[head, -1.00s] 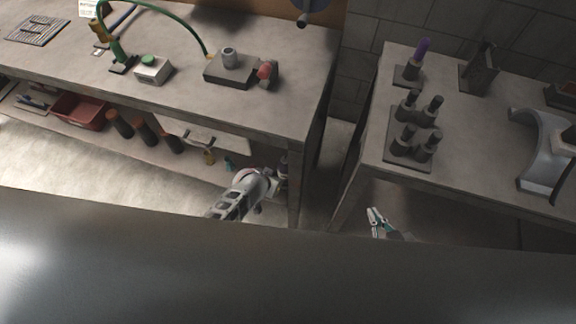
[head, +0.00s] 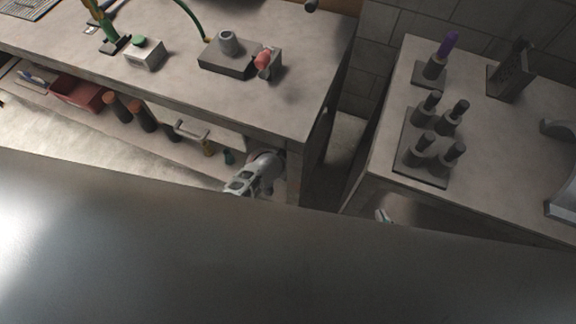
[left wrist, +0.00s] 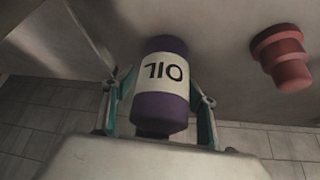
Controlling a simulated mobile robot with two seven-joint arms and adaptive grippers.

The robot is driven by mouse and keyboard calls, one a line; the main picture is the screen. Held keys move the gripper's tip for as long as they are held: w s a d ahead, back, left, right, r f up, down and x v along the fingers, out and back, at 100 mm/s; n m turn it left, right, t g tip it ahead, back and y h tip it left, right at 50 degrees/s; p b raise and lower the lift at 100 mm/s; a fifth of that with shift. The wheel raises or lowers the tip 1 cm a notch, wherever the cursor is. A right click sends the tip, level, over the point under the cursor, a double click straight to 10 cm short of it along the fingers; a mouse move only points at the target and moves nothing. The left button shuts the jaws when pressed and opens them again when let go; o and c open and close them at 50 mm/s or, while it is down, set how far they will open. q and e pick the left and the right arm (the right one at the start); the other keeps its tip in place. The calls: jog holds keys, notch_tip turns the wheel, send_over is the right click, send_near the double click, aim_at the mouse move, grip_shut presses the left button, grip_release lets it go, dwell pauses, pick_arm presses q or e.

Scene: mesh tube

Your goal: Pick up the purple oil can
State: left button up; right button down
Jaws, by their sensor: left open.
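The purple oil can (left wrist: 160,107) has a pale label reading OIL, which appears upside down in the left wrist view. It is between the two teal-edged fingers of my left gripper (left wrist: 158,80). The fingers are open, one on each side of the can; I cannot tell whether either touches it. In the head view my left arm reaches in at the right end of the left bench's lower level, and its fingers and the can are not clearly visible. My right gripper (head: 382,216) shows only a small tip beside the right bench; the rest is hidden.
A red stepped cylinder (left wrist: 282,58) is right of the can. The left bench (head: 200,100) overhangs my left arm, and its leg stands close by. Several dark-bodied cylinders and a red bin (head: 80,93) are on the lower shelf. The right bench (head: 485,130) holds fixtures.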

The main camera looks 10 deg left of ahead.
pick_arm(q)
jog(key=c, duration=1.4)
jog(key=shift+r, duration=0.2)
